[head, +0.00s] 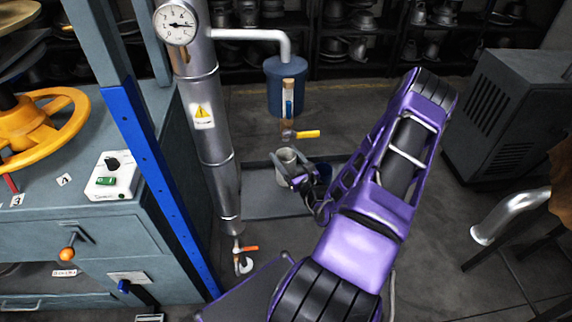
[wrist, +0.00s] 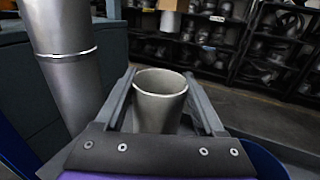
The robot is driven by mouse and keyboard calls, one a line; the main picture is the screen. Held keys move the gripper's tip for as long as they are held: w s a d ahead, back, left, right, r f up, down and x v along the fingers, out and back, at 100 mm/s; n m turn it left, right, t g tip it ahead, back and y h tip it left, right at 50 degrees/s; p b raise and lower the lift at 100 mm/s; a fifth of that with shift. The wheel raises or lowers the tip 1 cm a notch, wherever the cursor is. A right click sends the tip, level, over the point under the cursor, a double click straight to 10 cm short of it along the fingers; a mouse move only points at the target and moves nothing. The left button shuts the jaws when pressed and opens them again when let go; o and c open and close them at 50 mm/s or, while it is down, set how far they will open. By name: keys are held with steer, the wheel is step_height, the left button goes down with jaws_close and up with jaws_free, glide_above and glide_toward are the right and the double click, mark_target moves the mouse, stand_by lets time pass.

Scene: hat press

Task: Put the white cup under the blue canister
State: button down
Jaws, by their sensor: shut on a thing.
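The blue canister (head: 287,86) hangs from a silver pipe near the top middle of the head view, with a sight gauge and a yellow-handled valve (head: 305,134) below it. The white cup (head: 287,165), light grey-white here, is below the valve in the head view, above a grey tray (head: 262,206). My gripper (head: 303,178) is shut on the cup from the right side. In the wrist view the cup (wrist: 160,98) is upright between the two fingers (wrist: 160,105), its open rim facing up. I cannot tell whether its base touches the tray.
A thick silver column (head: 213,140) with a pressure gauge (head: 176,22) stands left of the cup. A workbench with a yellow handwheel (head: 40,125) is at left, a grey cabinet (head: 505,115) at right.

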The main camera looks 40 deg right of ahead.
mark_target(290, 170)
steer(key=shift+f+b, duration=0.3)
steer(key=shift+f, duration=1.4)
steer(key=shift+f, duration=0.1)
steer(key=shift+c, duration=1.3)
jaws_free()
steer(key=shift+r, duration=0.2)
steer(key=s+a, duration=0.2)
steer(key=s, duration=1)
steer(key=shift+f, duration=0.15)
